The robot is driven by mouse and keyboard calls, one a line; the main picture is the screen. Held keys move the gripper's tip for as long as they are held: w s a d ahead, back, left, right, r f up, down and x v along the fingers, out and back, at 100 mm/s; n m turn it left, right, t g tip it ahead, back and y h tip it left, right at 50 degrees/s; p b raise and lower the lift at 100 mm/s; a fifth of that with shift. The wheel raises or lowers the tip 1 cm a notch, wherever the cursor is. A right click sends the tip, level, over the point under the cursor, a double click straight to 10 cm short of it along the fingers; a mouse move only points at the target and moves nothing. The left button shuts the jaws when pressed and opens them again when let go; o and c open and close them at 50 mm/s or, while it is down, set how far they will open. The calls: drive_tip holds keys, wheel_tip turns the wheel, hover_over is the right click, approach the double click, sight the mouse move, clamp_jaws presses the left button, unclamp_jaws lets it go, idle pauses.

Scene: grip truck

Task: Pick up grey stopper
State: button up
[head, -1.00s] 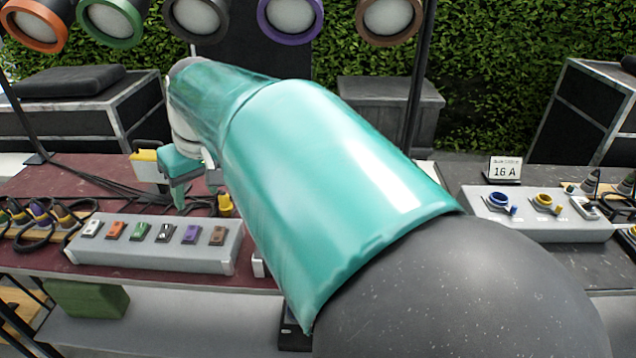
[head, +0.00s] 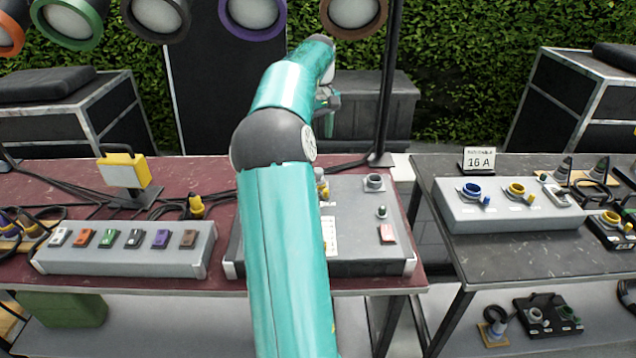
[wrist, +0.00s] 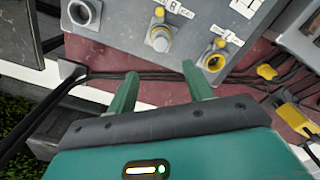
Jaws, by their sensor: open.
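The small grey stopper (head: 381,212) stands upright on the sloping grey panel (head: 350,262), in front of a grey ring socket (head: 374,182) and behind a pink-red switch. My gripper (head: 333,103) is beyond the panel's back edge, small and partly hidden by my arm in the head view. In the wrist view my gripper (wrist: 160,74) is open, with two green fingers apart and nothing between them.
Yellow-and-grey fittings (wrist: 160,38) and (wrist: 215,62) sit on the panel near my fingers. A yellow work lamp (head: 124,170) and cables lie left of the panel. A black stand pole (head: 388,80) rises behind. A second table (head: 500,255) with a grey box stands right.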

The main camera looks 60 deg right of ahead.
drive_tip(key=f, duration=1.2)
drive_tip(key=shift+a+f, duration=0.2)
drive_tip(key=shift+f, duration=0.05)
drive_tip(key=c, duration=1.1)
